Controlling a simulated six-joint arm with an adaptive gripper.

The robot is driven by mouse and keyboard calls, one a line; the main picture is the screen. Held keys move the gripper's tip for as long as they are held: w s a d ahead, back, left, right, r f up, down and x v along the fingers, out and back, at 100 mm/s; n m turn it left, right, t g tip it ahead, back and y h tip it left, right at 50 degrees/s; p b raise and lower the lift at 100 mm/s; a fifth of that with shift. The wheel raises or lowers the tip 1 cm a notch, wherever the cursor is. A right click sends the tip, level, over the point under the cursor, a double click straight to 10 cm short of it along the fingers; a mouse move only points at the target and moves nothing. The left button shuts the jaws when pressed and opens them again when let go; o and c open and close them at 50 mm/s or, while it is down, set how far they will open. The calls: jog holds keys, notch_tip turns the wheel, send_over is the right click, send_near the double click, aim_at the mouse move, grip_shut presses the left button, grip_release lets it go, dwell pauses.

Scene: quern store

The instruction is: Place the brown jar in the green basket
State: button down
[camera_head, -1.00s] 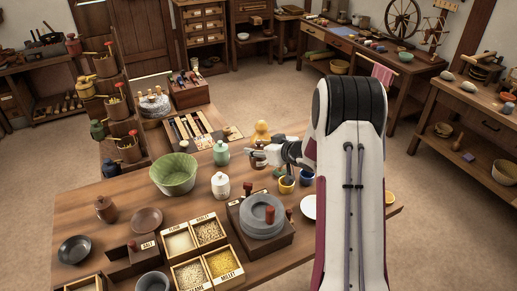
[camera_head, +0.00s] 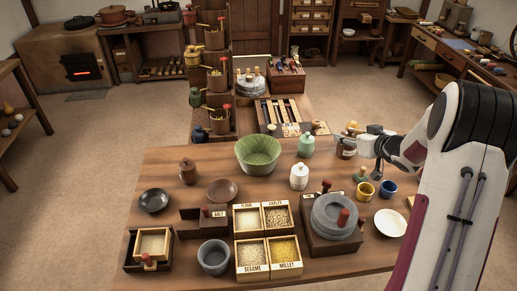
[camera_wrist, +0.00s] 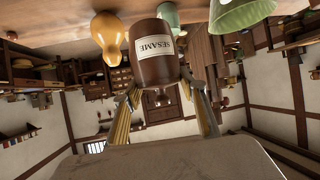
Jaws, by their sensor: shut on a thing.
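A brown jar with a white SESAME label (camera_wrist: 155,55) is between my gripper's fingers (camera_wrist: 162,88) in the wrist view, which is upside down. In the head view this jar (camera_head: 346,148) is near the table's far edge, with my gripper (camera_head: 358,144) shut on it from the right. I cannot tell whether its base touches the table. The green basket (camera_head: 258,153) stands left of it at the table's back and also shows in the wrist view (camera_wrist: 240,12). A second brown jar (camera_head: 188,172) stands farther left on the table.
A pale green jar (camera_head: 306,146) stands between the basket and my gripper. A white jar (camera_head: 299,177) is in front of the basket. A yellow gourd (camera_wrist: 111,38) is beside the held jar.

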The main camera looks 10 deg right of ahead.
jog(key=w+a+r+n+g+y, duration=0.15)
jog(key=w+a, duration=0.35)
jog(key=a, duration=0.9)
jog(key=w+a+n+y, duration=0.3)
jog(key=w+a, duration=0.3)
jog(key=a, duration=0.7)
jog(key=shift+s+a+f, duration=0.1)
jog(key=shift+a+f, duration=0.05)
jog(key=shift+f, duration=0.75)
jog(key=shift+w+a+f, duration=0.1)
jog(key=shift+a+f, duration=0.1)
jog(key=shift+f, duration=0.7)
jog(key=shift+s+a+f, duration=0.1)
jog(key=shift+a+f, duration=0.05)
jog(key=shift+f, duration=0.75)
notch_tip(320, 180, down, 6)
jog(key=shift+f, duration=0.1)
jog(key=shift+f, duration=1.85)
jog(key=shift+f, duration=0.1)
